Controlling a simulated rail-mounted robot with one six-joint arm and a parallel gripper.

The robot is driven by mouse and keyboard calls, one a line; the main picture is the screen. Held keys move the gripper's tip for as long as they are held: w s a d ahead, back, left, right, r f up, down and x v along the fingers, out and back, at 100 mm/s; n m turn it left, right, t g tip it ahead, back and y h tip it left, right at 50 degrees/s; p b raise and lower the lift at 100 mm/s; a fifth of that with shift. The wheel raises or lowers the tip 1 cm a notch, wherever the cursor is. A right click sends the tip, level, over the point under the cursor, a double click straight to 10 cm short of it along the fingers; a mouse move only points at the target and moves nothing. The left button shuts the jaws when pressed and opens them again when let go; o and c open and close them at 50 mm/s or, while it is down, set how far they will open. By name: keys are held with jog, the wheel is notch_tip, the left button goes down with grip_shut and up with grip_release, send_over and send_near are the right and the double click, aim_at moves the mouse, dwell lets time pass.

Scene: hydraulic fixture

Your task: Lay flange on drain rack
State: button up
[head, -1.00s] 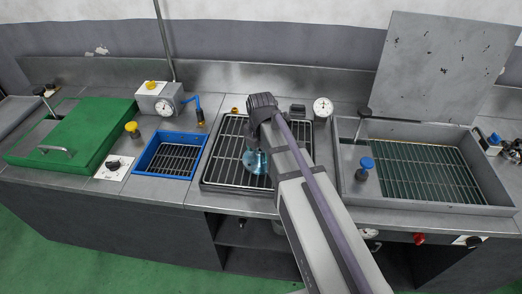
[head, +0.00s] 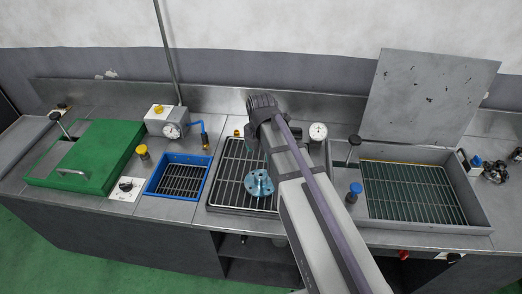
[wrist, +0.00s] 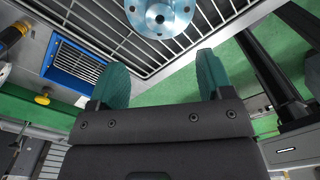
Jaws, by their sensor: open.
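The flange (head: 259,184) is a blue-grey metal disc with bolt holes and a raised hub. It appears to lie flat on the wire drain rack (head: 232,170), near the rack's front right part. In the wrist view the flange (wrist: 160,14) is cut off by the top edge, over the rack's wires (wrist: 88,18). My gripper (wrist: 160,62) is open, with its two green fingers spread and nothing between them. The flange is beyond the fingertips, apart from them. In the head view my arm hides most of the fingers.
A blue-rimmed basin (head: 208,178) and a green lid (head: 92,157) stand to the left. A grey basin with a grate (head: 480,212) and raised lid (head: 428,95) is at right.

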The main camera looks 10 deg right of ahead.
jog(key=s+d+f+m+b, duration=0.1)
jog(key=s+m, duration=1.1)
jog(key=m, duration=1.3)
jog(key=shift+f+b, duration=0.3)
jog(key=shift+b, duration=0.15)
jog(key=shift+s, duration=0.1)
